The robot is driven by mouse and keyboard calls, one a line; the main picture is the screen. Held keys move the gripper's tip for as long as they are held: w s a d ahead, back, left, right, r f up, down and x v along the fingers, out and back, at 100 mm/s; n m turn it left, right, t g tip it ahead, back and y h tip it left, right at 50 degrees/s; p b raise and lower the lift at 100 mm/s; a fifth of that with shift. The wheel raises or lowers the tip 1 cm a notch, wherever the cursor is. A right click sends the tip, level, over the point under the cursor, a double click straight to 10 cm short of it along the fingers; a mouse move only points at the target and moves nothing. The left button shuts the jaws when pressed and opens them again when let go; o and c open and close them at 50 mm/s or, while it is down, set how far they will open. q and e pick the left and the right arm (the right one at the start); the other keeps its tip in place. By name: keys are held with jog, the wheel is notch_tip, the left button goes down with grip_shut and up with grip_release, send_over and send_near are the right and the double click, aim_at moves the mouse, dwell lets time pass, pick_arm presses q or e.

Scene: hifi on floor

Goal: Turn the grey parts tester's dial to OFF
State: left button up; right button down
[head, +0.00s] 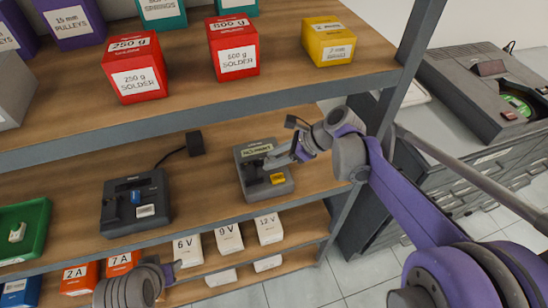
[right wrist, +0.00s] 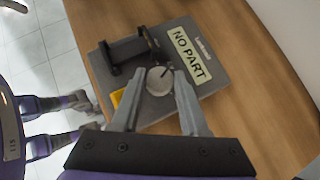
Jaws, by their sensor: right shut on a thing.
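The grey parts tester (head: 282,188) sits on the middle shelf, with a yellow patch on its front. In the right wrist view the tester (right wrist: 208,86) shows a "NO PART" display (right wrist: 190,55), a black bracket-like holder (right wrist: 124,52) and a round pale dial (right wrist: 159,82) with a dark pointer mark. My right gripper (head: 283,158) reaches in from the right, and its fingers are shut on the dial, one on each side. In the head view the gripper hides the dial. The OFF marking is not readable. My left gripper (head: 173,270) is low at the left, partly seen, away from the tester.
A dark device (head: 120,215) with a blue part stands left on the same shelf, its cable running to a black adapter (head: 195,143). The upper shelf (head: 185,75) carries red and yellow boxes. White voltage boxes (head: 229,237) stand below. A shelf post (head: 410,60) is near my right arm.

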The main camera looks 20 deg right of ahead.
jog(key=n+g, duration=0.1)
jog(key=n, duration=0.1)
jog(key=n+g+b, duration=0.1)
jog(key=shift+w+n+g+y, duration=0.2)
jog(key=shift+n+g+y, duration=0.2)
jog(key=shift+w+n+g, duration=0.15)
jog(key=shift+n+g, duration=1.55)
jog(key=shift+n, duration=0.5)
